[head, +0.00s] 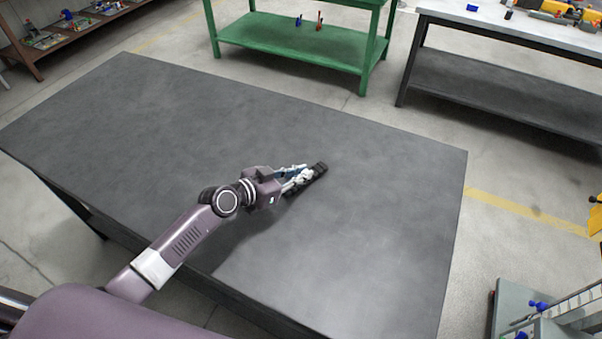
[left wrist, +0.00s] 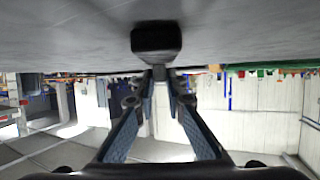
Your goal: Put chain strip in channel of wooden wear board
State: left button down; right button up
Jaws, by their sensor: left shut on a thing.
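My left gripper (head: 305,174) is low over the dark grey table, towards its right half. It is shut on a small dark piece at its fingertips. I take this piece for the chain strip (head: 320,167), but its links are too small to make out. In the left wrist view the fingers (left wrist: 160,75) converge on the dark blunt end of the piece (left wrist: 156,40), close to the table surface. I cannot tell whether it touches the table. I see no wooden wear board in either view. My right gripper is not in view.
The table top (head: 130,120) is otherwise bare. Beyond it stand a green shelf table (head: 290,45) with small items and a grey-topped bench (head: 500,25) with yellow tools. A wooden shelf (head: 50,50) is at the far left. A grey cart (head: 520,310) stands at lower right.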

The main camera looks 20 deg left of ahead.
pick_arm(q)
jog(key=shift+f, duration=0.1)
jog(key=c, duration=2)
grip_release()
jog(key=shift+o, duration=0.2)
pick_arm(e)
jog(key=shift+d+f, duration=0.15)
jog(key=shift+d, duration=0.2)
